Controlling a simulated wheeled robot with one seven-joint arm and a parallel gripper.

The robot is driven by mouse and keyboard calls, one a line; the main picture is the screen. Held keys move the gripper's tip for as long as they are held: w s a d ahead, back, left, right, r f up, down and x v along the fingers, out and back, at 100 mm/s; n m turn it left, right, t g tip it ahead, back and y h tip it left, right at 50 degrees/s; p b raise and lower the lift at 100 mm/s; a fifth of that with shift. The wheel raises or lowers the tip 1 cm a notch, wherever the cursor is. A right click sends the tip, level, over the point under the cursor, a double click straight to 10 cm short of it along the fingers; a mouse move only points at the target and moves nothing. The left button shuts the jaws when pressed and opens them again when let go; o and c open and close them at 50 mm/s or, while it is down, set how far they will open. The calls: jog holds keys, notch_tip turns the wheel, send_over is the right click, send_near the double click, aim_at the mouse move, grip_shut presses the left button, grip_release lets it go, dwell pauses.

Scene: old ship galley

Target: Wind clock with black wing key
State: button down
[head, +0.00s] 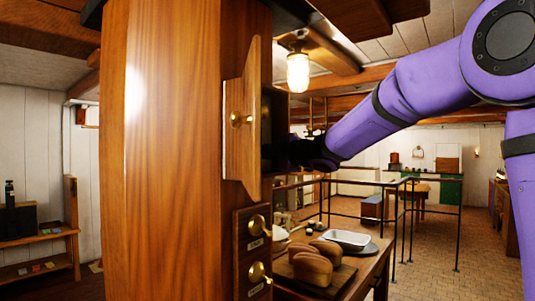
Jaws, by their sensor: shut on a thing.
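A small wooden door (236,140) with a brass knob stands open on the side of a thick wooden post. The post hides what lies behind this door, so I see no clock face. My purple arm comes in from the right, and my dark gripper (300,153) is just right of the door, by the post's right side. Its fingertips are lost in shadow and behind the door. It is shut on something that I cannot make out. No black wing key can be told apart in this view.
The wooden post (165,150) fills the left middle. Two brass-handled fittings (259,225) sit below the door. A table behind holds bread loaves (311,265) and a white tray (347,239). Black railings (400,225) stand beyond, with open tiled floor at right.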

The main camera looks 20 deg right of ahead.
jog(key=m, duration=0.4)
jog(key=shift+m, duration=0.3)
jog(key=m, duration=0.8)
jog(key=shift+f, duration=0.1)
jog(key=m, duration=1.2)
jog(key=shift+m, duration=0.3)
jog(key=m, duration=0.8)
